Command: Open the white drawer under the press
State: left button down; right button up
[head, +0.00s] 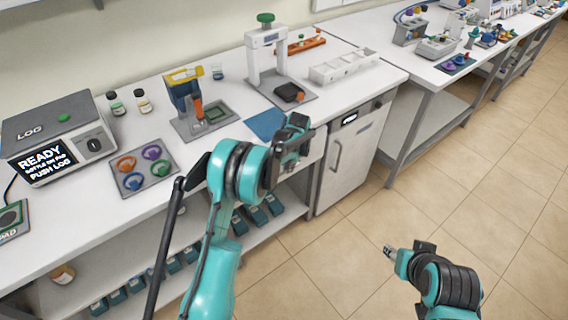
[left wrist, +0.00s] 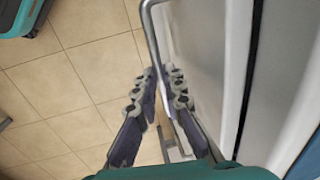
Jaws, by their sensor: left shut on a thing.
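The press (head: 253,55), white with a green knob, stands on the counter. The white drawer front below it is mostly hidden behind my left gripper (head: 296,143) in the head view. In the left wrist view a white front (left wrist: 205,60) fills the right side, with a metal bar handle (left wrist: 150,32) standing off it. My left gripper (left wrist: 162,92) is shut on this handle, a finger on each side. No open gap along the drawer front can be made out. My right gripper (head: 393,252) is over the floor, away from the counter; its fingers are too small to judge.
A white cabinet door (head: 350,155) with an upright handle stands right of my left gripper. Open shelves (head: 130,245) with teal bins lie below the counter. The tiled floor (head: 345,250) in front is clear. A second table (head: 430,90) stands at the right.

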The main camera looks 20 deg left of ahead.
pick_arm(q)
jog(key=s+d, duration=0.9)
jog(key=d, duration=0.2)
jog(key=s+d, duration=0.9)
jog(key=d, duration=0.3)
jog(key=shift+s+d+b, duration=0.15)
jog(key=shift+d+b, duration=0.05)
jog(key=shift+b, duration=0.25)
jog(key=c, duration=1.9)
grip_release()
jog(key=r, duration=0.4)
jog(key=s+d+r, duration=0.1)
jog(key=r, duration=0.6)
jog(key=shift+s+d+r, duration=0.2)
jog(key=shift+d+r, duration=0.2)
jog(key=shift+a, duration=0.1)
